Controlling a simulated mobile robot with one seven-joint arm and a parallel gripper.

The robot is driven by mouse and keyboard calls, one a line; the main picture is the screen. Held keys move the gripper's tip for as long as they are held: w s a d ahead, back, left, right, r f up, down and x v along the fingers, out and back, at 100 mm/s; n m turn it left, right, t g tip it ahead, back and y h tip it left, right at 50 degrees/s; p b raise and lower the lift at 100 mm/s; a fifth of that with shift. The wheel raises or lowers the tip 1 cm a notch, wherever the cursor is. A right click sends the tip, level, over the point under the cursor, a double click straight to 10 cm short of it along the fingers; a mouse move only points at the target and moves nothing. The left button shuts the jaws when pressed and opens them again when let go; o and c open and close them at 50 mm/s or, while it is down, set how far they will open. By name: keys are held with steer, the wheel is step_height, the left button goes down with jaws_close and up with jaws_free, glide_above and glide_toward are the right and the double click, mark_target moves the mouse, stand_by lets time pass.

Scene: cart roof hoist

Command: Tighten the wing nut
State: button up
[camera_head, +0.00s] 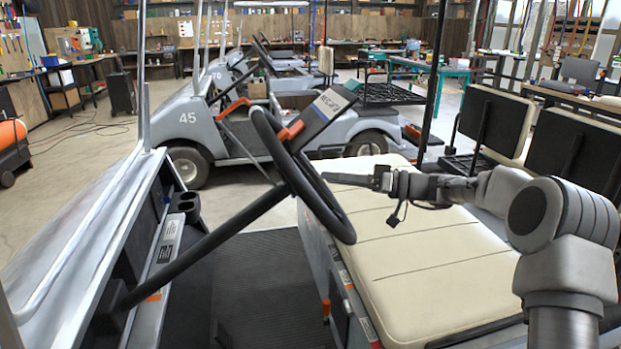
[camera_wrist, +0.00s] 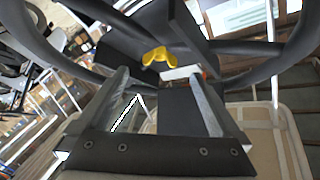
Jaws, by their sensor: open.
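The yellow wing nut (camera_wrist: 158,58) shows in the wrist view, just beyond my fingertips and roughly centred between them. It sits against a dark part inside the steering wheel's ring. A small white and red piece (camera_wrist: 182,73) lies just right of and below it. My gripper (camera_wrist: 158,76) is open, with nothing between its fingers. In the head view my gripper (camera_head: 345,180) points left, close to the right side of the steering wheel (camera_head: 335,218), above the seat. I cannot make out the wing nut in the head view.
The steering column (camera_head: 210,240) slants down left to the dash. The cream seat (camera_head: 440,260) lies below my arm. A dark roof post (camera_head: 436,80) stands behind. Another grey cart (camera_head: 220,118) stands beyond.

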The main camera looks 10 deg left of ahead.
steer(key=a, duration=0.6)
steer(key=shift+a, duration=0.1)
steer(key=shift+c, duration=0.3)
steer(key=c, duration=1.3)
steer(key=shift+o, duration=0.2)
steer(key=shift+m+t, duration=0.3)
